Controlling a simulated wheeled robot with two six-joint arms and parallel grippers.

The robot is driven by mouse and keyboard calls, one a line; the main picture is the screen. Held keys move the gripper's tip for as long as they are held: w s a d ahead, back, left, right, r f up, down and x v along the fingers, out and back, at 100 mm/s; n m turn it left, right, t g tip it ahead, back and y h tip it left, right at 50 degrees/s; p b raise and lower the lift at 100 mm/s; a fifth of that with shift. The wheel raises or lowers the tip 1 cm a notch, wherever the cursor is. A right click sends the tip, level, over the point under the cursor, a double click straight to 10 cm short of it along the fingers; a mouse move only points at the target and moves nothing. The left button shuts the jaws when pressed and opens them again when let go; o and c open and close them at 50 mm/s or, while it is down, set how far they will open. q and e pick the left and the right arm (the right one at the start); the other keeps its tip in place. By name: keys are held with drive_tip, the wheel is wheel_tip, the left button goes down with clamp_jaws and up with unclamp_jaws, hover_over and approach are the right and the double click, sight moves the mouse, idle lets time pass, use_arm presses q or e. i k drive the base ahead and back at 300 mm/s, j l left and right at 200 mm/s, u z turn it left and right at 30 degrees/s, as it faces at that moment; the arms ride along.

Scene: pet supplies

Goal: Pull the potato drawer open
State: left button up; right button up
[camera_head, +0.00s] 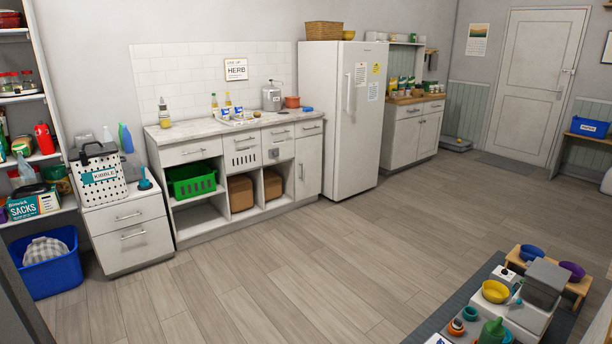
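No gripper of mine is in view. A long white counter unit (192,214) stands against the tiled back wall, with a row of drawers under its pale top. All these drawers look shut. I cannot read any potato label, so I cannot tell which one is the potato drawer.
The wooden floor (290,270) before the counter is clear. A two-drawer cabinet (130,235) with a kibble basket (102,177) stands left of it, near a blue bin (47,262). A white fridge (335,120) is to the right. A low crowded stand (530,316) fills the bottom right.

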sight(281, 136)
drive_tip(key=i, duration=4.3)
drive_tip(key=i+z, duration=0.1)
drive_tip(key=i, duration=0.45)
drive_tip(key=i+j+z, duration=0.15)
drive_tip(key=i, duration=0.4)
drive_tip(key=i+j+z, duration=0.1)
drive_tip(key=i, duration=0.45)
